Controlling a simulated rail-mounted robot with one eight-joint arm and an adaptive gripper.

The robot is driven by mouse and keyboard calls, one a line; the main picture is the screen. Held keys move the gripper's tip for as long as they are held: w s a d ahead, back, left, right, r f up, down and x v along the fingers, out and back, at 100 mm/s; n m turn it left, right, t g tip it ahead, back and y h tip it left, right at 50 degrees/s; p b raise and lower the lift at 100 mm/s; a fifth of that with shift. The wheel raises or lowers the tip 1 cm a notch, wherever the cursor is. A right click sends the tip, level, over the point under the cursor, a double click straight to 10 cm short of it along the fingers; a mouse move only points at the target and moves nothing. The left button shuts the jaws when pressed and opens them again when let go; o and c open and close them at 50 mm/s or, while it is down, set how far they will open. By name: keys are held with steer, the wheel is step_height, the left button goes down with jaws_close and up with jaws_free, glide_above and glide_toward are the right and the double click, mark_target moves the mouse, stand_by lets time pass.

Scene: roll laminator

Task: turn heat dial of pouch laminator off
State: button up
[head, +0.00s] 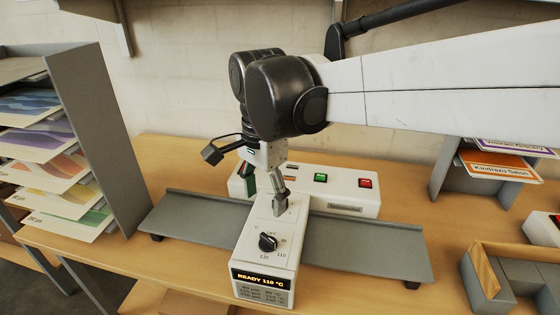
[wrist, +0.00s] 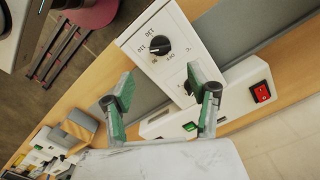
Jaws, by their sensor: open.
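The white pouch laminator (head: 257,262) stands on the wooden bench. Its black heat dial (head: 267,242) is on the top of the front arm, with OFF and temperature marks around it; its exact pointer setting is hard to read. The display (head: 261,280) reads READY 110 °C. In the wrist view the dial (wrist: 160,45) shows beyond my fingertips. A second dark knob (wrist: 188,86) lies near the right finger, partly hidden. My gripper (head: 280,207) points down over the housing behind the heat dial, and it also shows open and empty in the wrist view (wrist: 164,84).
A green switch (head: 320,178) and a red switch (head: 365,183) sit on the rear housing. Grey trays (head: 365,246) extend on both sides. A grey shelf (head: 98,140) with prints stands left. A wood-edged grey holder (head: 485,275) is at right.

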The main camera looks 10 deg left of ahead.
mark_target(266, 238)
step_height(266, 238, down, 12)
steer(key=shift+f, duration=0.1)
stand_by(0.4)
steer(key=c, duration=1.1)
